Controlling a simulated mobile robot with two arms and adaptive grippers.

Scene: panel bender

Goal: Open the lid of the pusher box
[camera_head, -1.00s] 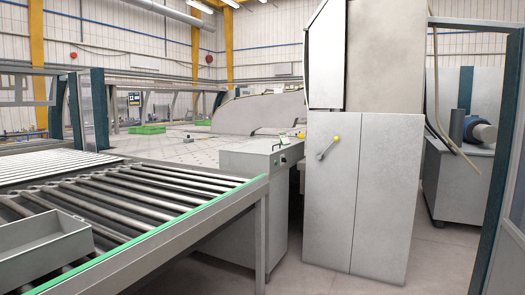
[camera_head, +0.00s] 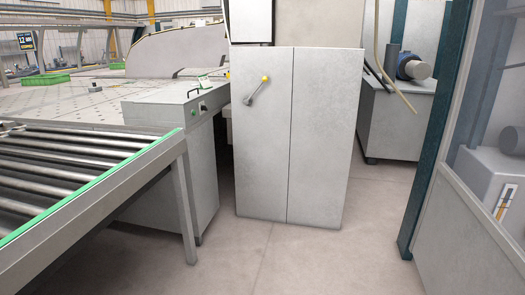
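No part is plainly marked as the pusher box. A low grey box (camera_head: 165,108) with a flat top stands at the end of the roller conveyor, left of centre. A small handle shows on its top near the right end, and the top looks closed. A tall grey cabinet (camera_head: 325,130) stands right of it with both doors shut. A lever with a yellow knob (camera_head: 256,91) is on its left door. Neither of my grippers is in view.
The roller conveyor (camera_head: 70,165) with a green edge strip fills the left. A teal post (camera_head: 436,130) and clear-panelled frame stand at right. Bare floor (camera_head: 310,258) lies in front of the cabinet. A green crate (camera_head: 45,81) sits on the table behind.

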